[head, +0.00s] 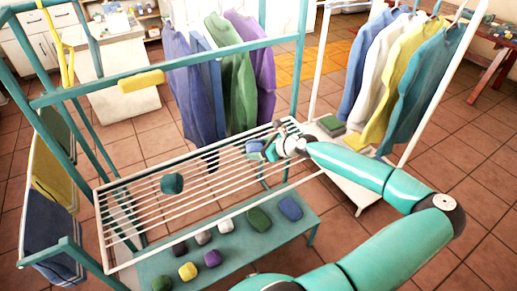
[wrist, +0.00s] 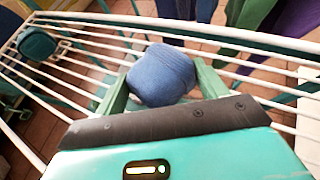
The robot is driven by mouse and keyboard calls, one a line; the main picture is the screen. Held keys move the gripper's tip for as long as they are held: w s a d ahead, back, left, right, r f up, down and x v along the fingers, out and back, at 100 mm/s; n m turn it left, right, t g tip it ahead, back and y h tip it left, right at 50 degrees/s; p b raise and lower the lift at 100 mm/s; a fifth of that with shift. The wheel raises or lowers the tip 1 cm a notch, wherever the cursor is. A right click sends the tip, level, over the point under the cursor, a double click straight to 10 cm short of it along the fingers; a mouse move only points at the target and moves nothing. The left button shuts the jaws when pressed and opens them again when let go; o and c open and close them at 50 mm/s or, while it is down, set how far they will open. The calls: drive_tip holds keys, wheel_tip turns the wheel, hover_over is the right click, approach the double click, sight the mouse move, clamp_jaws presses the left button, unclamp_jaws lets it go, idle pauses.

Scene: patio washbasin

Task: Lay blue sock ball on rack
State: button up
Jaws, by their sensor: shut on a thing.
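The blue sock ball (wrist: 162,75) sits between the two green fingers of my gripper (wrist: 160,88) in the wrist view, with white rack bars right around and under it. In the head view the blue sock ball (head: 253,146) shows small at the tip of my gripper (head: 262,153), over the far right end of the white rack (head: 140,207). My gripper is shut on it. I cannot tell whether the ball touches the bars. A teal sock ball (head: 172,183) rests on the rack's left half; it also shows in the wrist view (wrist: 36,44).
A teal lower shelf (head: 228,248) under the rack holds several sock balls, including a green one (head: 259,219) and a blue one (head: 290,208). Shirts hang behind (head: 235,85) and at right (head: 400,70). Teal frame posts (head: 300,60) rise around the rack.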

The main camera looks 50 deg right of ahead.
drive_tip(key=shift+f, duration=0.25)
drive_tip(key=o, duration=1)
drive_tip(key=shift+r, duration=0.2)
drive_tip(key=v, duration=1.2)
drive_tip(key=shift+s, duration=0.1)
